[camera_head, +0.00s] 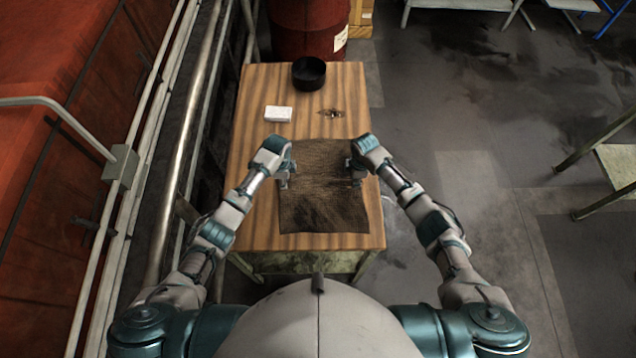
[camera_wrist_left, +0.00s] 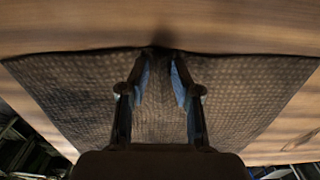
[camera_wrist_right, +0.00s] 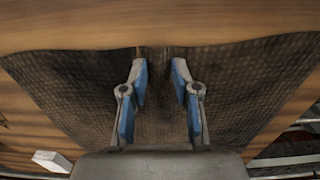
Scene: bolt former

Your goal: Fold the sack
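The dark brown woven sack (camera_head: 325,205) lies spread out nearly flat on the wooden table. My left gripper (camera_head: 283,180) is at its left edge and my right gripper (camera_head: 354,178) at its right edge, both towards the far half. In the left wrist view, the sack (camera_wrist_left: 80,95) bunches into a ridge between the blue-padded fingers (camera_wrist_left: 160,65). In the right wrist view, the sack (camera_wrist_right: 80,95) is likewise gathered between the fingers (camera_wrist_right: 159,68), and its edge is wavy. Both grippers look partly closed with cloth between the fingers; the exact contact is hard to see.
On the table (camera_head: 255,100) beyond the sack are a white block (camera_head: 278,114), a black round bowl (camera_head: 309,74) and a small dark patch of bits (camera_head: 331,113). A red barrel (camera_head: 305,30) stands behind. Pipes and a railing (camera_head: 185,130) run close along the left side.

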